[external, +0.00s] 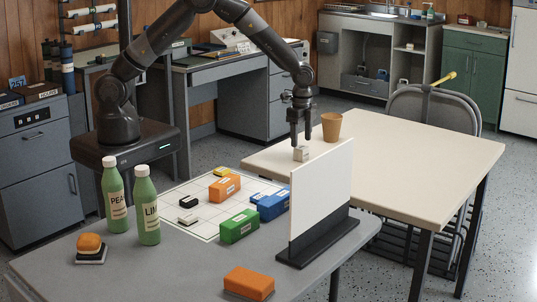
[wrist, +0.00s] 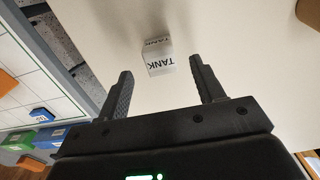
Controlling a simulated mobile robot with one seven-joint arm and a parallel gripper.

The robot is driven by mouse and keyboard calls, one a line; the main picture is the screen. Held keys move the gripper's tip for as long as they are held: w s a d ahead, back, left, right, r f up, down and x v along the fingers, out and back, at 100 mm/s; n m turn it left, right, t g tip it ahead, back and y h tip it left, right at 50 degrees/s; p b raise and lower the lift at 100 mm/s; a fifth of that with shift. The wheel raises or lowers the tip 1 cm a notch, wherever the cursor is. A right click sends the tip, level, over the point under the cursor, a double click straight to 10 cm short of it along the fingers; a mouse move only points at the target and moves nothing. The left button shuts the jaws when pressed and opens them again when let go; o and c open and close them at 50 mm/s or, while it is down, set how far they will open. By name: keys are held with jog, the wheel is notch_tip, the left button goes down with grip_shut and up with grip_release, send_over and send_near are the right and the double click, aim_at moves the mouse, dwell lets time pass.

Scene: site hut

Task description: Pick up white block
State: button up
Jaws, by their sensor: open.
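A small white block (external: 301,154) stands on the cream table near its left edge. In the wrist view the white block (wrist: 158,60) shows the word TANK on two faces. My gripper (external: 301,143) points down right at the block, and its fingers are apart. In the wrist view my gripper (wrist: 161,76) has a finger to either side of the block's line, with the block slightly beyond the tips. Neither finger visibly touches it.
A brown cup (external: 331,127) stands close behind the block. A white upright panel (external: 321,190) on a dark base stands in front. The grey table holds a gridded board (external: 165,207), orange, green and blue blocks, and two green bottles (external: 147,208). The cream table's right side is clear.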

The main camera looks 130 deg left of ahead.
aim_at(301, 147)
notch_tip(301, 147, down, 5)
jog(key=shift+r, duration=0.1)
jog(key=shift+c, duration=0.2)
jog(key=c, duration=1.1)
